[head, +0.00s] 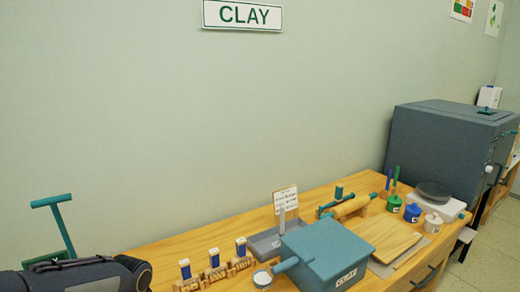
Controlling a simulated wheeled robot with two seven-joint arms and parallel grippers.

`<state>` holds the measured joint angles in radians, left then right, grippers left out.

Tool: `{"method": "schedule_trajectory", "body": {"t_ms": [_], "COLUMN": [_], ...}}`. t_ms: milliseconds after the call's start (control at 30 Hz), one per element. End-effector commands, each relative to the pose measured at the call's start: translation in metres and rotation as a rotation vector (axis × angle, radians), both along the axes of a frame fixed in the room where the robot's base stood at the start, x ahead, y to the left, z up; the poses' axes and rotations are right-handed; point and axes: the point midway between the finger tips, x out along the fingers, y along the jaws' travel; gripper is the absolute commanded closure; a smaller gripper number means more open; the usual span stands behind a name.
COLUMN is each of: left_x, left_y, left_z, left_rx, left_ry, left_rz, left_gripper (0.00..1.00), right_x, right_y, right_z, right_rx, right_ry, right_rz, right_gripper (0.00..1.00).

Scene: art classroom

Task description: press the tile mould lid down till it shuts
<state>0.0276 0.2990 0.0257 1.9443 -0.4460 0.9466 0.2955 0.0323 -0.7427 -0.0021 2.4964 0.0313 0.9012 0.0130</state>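No part is plainly marked as the tile mould or its lid. A teal T-shaped handle (53,202) stands tilted at the far left, rising from a dark green piece (45,258); I cannot tell whether this is the mould. Its lower part is hidden behind a dark cylindrical link of mine at the bottom left. A teal box (325,250) labelled CLAY stands at the front of the table, its top closed. Neither of my grippers shows.
The wooden table (200,240) holds small stamps with blue tops (214,258), a grey tray (264,243) with an upright card, a rolling pin (352,207), a wooden board (385,240) and several small pots (412,212). A big grey kiln-like box (440,150) stands at the right.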

Motion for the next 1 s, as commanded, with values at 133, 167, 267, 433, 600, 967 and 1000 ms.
{"method": "schedule_trajectory", "body": {"t_ms": [133, 167, 267, 433, 600, 967, 1000], "left_x": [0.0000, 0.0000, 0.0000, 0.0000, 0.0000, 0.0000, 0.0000], "left_y": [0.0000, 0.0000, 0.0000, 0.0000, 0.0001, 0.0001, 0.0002], "left_z": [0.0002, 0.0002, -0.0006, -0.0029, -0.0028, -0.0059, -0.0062], "left_rx": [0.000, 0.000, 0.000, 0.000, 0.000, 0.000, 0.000], "left_ry": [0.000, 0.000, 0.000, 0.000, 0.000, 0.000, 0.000], "left_rz": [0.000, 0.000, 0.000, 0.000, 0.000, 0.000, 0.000], "left_gripper": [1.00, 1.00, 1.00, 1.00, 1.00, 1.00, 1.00], "right_x": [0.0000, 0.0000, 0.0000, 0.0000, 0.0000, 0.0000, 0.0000], "right_y": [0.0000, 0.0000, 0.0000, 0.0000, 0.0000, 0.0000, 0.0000], "right_z": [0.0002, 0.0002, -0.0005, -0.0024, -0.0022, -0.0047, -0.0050], "right_rx": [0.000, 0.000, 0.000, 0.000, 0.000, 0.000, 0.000], "right_ry": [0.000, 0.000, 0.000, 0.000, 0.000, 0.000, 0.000], "right_rz": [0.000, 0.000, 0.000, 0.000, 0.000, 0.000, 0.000], "right_gripper": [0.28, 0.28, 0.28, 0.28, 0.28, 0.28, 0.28]}}
